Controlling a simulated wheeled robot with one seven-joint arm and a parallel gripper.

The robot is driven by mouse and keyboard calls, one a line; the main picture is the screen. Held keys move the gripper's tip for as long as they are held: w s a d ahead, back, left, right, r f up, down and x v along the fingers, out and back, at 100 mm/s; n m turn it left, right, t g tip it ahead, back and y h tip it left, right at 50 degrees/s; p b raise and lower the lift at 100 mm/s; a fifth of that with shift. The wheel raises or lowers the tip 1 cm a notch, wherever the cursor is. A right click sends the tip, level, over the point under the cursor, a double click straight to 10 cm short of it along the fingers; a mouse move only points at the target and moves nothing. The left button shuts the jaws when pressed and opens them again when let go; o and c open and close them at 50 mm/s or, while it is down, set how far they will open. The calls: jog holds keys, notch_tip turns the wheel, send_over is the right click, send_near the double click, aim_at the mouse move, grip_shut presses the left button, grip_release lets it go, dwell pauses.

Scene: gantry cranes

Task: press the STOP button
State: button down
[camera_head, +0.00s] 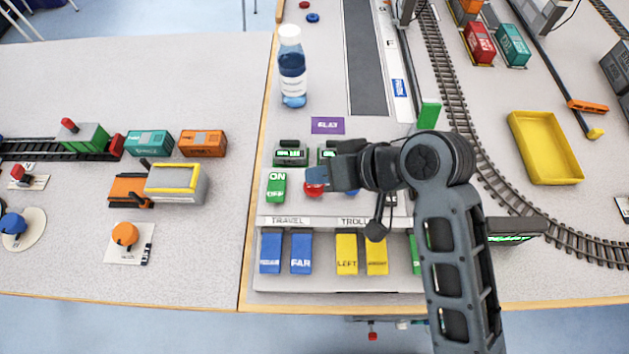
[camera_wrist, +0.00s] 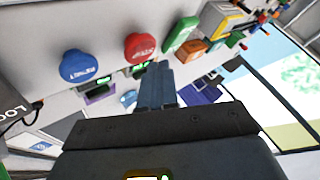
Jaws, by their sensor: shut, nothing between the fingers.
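The red round button (camera_head: 313,189) sits on the grey control panel, right of the green ON button (camera_head: 276,187). It also shows in the wrist view (camera_wrist: 139,46), where its white lettering is too blurred to read. My gripper (camera_head: 318,176) is shut and empty, its fingertips pointing left and partly covering the red button from above. In the wrist view the shut fingertips (camera_wrist: 154,72) lie just beside the red button's edge. I cannot tell whether they touch it. A blue round button (camera_wrist: 78,66) is beside the red one, mostly hidden by my gripper in the head view.
Blue FAR (camera_head: 301,253) and yellow LEFT (camera_head: 347,253) buttons stand with others in the panel's front row. Small displays (camera_head: 291,154) stand behind the red button. A water bottle (camera_head: 292,70) stands farther back.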

aim_at(320, 187)
jog(key=shift+f, duration=0.15)
dwell(0.3)
jog(key=shift+f, duration=0.25)
jog(key=shift+f, duration=0.4)
dwell(0.5)
jog(key=shift+r, duration=0.1)
jog(key=shift+r+p, duration=0.75)
jog(key=shift+p, duration=0.05)
notch_tip(320, 187, up, 3)
jog(key=p, duration=0.2)
jog(key=shift+p, duration=0.4)
jog(key=shift+r, duration=0.95)
